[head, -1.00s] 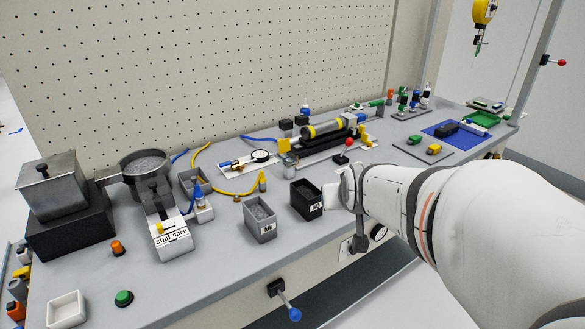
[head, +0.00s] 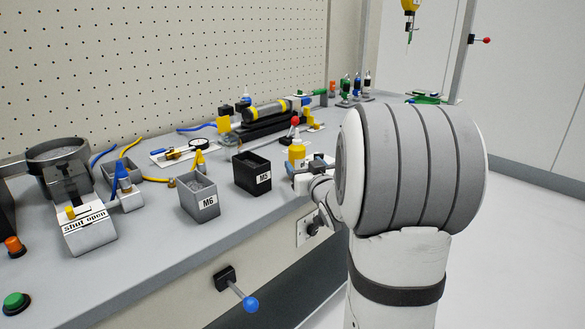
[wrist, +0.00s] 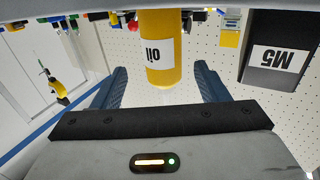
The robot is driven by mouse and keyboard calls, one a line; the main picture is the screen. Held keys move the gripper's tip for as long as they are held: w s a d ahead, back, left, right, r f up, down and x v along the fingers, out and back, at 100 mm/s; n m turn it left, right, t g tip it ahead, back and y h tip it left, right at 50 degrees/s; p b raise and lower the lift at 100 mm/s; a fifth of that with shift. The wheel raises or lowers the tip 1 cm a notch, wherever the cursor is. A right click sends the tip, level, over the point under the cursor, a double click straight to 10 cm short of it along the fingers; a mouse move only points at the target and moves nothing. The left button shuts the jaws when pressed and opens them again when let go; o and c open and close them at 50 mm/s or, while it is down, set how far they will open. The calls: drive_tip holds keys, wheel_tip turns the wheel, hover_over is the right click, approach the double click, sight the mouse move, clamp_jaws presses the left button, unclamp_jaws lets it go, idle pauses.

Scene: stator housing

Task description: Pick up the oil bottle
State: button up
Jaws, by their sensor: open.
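The oil bottle is yellow with a white label reading "oil". In the wrist view the oil bottle (wrist: 160,62) appears upside down, with its lower visible end reaching the space between my fingers. In the head view the oil bottle (head: 297,151) stands near the bench's front edge, just right of the black M5 bin. My gripper (wrist: 162,78) is open, one blue finger on each side of the bottle, with gaps visible on both sides. In the head view my gripper (head: 312,165) is beside the bottle, its fingers mostly hidden by my arm.
The black M5 bin (head: 251,172) stands close left of the bottle, and the grey M6 bin (head: 198,196) is further left. A red-knobbed lever (head: 294,122) and a cylinder fixture (head: 266,112) are behind. A blue-knobbed handle (head: 250,303) sticks out from the bench front.

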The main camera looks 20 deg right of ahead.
sight(300, 161)
drive_tip(key=w, duration=0.5)
drive_tip(key=shift+w+d+f+b, duration=0.15)
drive_tip(key=shift+w+b, duration=0.1)
drive_tip(key=shift+b, duration=0.05)
drive_tip(key=c, duration=0.8)
drive_tip(key=shift+c, duration=0.2)
wheel_tip(300, 161, up, 10)
drive_tip(key=p, duration=0.2)
drive_tip(key=shift+p, duration=0.35)
